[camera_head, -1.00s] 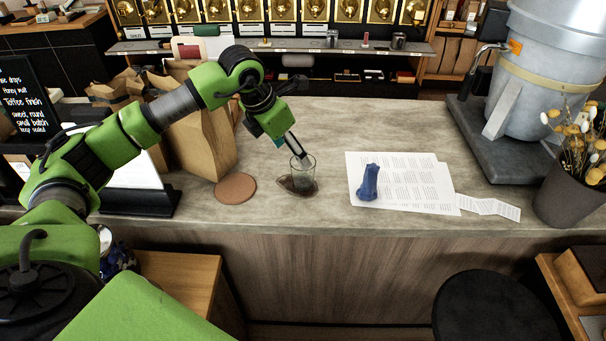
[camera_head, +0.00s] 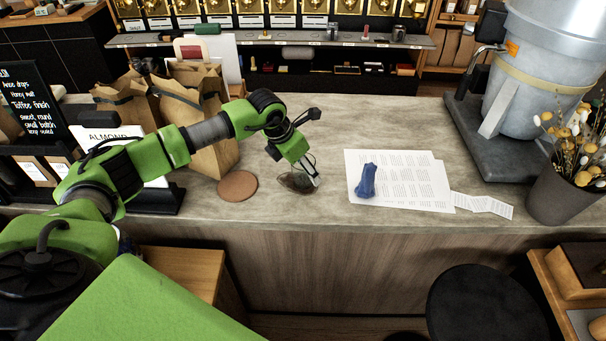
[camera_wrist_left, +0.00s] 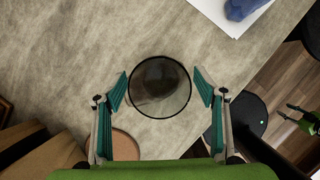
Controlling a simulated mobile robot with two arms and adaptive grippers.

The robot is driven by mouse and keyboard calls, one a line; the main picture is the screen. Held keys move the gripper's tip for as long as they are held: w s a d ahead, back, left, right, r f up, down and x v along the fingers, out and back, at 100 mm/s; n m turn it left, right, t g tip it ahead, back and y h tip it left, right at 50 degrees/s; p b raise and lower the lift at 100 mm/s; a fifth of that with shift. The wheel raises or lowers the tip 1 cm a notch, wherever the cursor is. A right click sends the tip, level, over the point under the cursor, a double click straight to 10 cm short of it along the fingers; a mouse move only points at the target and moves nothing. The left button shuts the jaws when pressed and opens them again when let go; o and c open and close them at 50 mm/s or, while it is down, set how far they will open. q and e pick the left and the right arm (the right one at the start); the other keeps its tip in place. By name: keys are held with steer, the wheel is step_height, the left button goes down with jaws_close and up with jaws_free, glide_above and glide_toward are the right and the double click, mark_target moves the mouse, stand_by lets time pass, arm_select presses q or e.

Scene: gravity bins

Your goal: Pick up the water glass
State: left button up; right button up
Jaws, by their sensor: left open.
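The water glass (camera_wrist_left: 160,88) is a clear round glass seen from above in the left wrist view, its dark rim between my left gripper's two fingers. In the head view the glass (camera_head: 296,180) stands on the counter, partly hidden behind my gripper, with a dark patch around its base. My left gripper (camera_wrist_left: 161,90) is open, with one teal-padded finger on each side of the glass and a small visible gap to both. It also shows in the head view (camera_head: 311,178), low at the glass.
A round brown coaster (camera_head: 237,186) lies left of the glass. White papers (camera_head: 415,180) with a blue cloth-like item (camera_head: 366,181) lie to the right. Paper bags (camera_head: 208,130) stand behind my left arm. The counter (camera_head: 350,120) behind the glass is clear.

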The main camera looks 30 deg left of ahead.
arm_select(q)
steer(key=c, duration=1.5)
steer(key=shift+r, duration=0.1)
steer(key=shift+c, duration=0.2)
steer(key=shift+r, duration=0.1)
steer(key=shift+r+b, duration=0.55)
steer(key=shift+b, duration=0.15)
steer(key=s+a+r+b, duration=0.7)
steer(key=s+r, duration=0.4)
steer(key=s, duration=0.1)
steer(key=shift+a+r, duration=0.25)
steer(key=shift+r, duration=0.1)
